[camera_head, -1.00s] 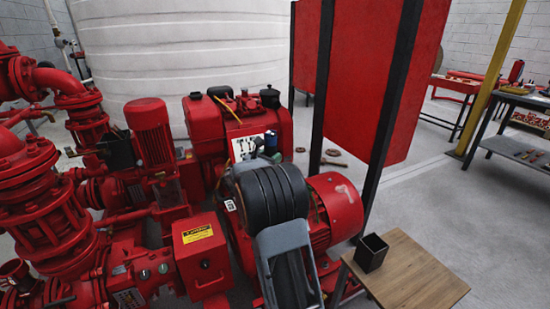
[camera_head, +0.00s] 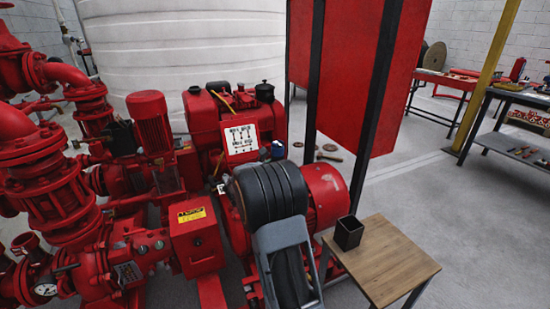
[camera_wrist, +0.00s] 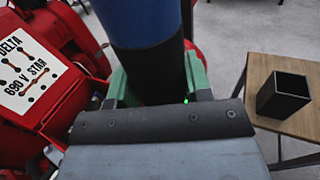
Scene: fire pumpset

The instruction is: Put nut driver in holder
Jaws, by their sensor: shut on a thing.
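The nut driver (camera_wrist: 145,60) has a thick blue and black handle that fills the top middle of the wrist view. My gripper (camera_wrist: 155,85) has green fingers, one on each side of the handle, and is shut on it. In the head view, a small blue part of the nut driver (camera_head: 278,150) shows beyond my dark arm; the rest is hidden. The holder (camera_head: 348,232) is a black, square, open-topped box on a small wooden table. It also shows at the right of the wrist view (camera_wrist: 284,95), apart from my gripper.
The wooden table (camera_head: 385,265) is otherwise bare. Red pump machinery (camera_head: 155,190) fills the left, and a red motor (camera_head: 325,195) stands close beside the table. A red panel (camera_head: 345,80) on black posts rises behind. Open floor (camera_head: 470,230) lies to the right.

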